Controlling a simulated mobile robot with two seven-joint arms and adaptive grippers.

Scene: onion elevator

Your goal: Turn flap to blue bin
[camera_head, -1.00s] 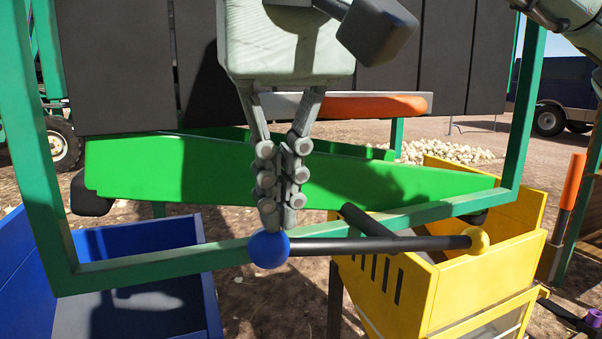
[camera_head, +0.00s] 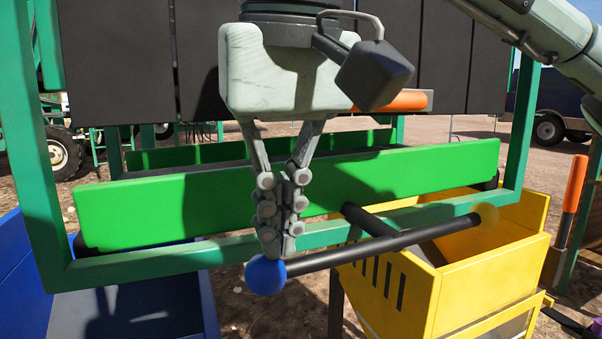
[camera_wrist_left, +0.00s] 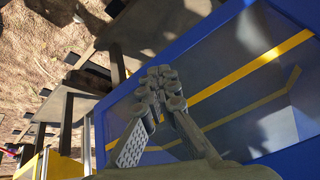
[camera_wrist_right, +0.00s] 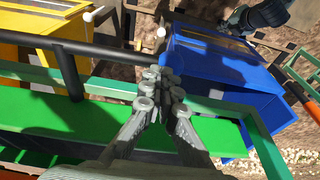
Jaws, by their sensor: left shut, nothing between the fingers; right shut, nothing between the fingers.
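The green flap (camera_head: 300,190) slopes down to the left in the head view, its left end by the blue bin (camera_head: 130,310). The black lever bar (camera_head: 375,247) is tilted, its blue ball (camera_head: 266,276) low at the left and its yellow ball (camera_head: 486,214) higher at the right, over the yellow bin (camera_head: 490,275). My right gripper (camera_head: 283,245) is shut and empty, pointing down just above the blue ball; I cannot tell if they touch. My left gripper (camera_wrist_left: 160,80) is shut and empty, with the blue bin (camera_wrist_left: 205,95) behind it in the left wrist view.
A green frame (camera_head: 35,190) surrounds the flap and lever. Dark panels (camera_head: 120,60) hang behind my right gripper. An orange-handled tool (camera_head: 575,185) stands at the right. A vehicle (camera_head: 560,110) is far back.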

